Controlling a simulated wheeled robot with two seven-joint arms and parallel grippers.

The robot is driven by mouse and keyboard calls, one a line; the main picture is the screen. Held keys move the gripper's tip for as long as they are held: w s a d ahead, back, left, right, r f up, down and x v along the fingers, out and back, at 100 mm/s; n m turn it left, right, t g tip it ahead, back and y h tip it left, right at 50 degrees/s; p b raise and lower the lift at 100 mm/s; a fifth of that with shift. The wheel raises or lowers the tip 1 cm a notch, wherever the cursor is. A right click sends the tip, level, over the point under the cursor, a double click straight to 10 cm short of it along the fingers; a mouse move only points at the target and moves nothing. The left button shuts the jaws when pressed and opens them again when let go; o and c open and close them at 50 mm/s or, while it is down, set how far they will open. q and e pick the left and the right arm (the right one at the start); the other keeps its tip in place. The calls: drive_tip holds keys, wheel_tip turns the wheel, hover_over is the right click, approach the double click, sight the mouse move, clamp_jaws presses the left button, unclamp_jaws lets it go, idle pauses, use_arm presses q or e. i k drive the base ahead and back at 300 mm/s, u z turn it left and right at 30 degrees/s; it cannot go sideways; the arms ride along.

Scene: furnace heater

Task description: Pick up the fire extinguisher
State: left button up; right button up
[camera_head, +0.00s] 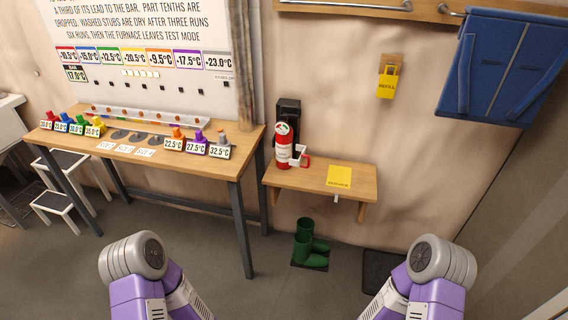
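The fire extinguisher (283,150) is a small red cylinder with a white label and a round gauge-like face at its top. It stands upright at the left back of a small wooden wall shelf (310,179). A black holder (289,110) is on the wall behind it. A white and red piece (301,157) sits against its right side. Both my purple and grey arms show only at the bottom of the view, well short of the shelf. My left and right grippers are out of view.
A long wooden table (200,168) with coloured, labelled pieces stands left of the shelf. A yellow card (339,177) lies on the shelf's right part. Green boots (309,244) and a dark mat (383,272) are on the floor below. A blue folded panel (502,65) hangs at the upper right.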

sight(284, 133)
drive_tip(key=z, duration=0.25)
drive_tip(key=k, duration=0.3)
drive_tip(key=u, duration=1.15)
drive_tip(key=i, duration=0.8)
drive_tip(key=z, duration=0.05)
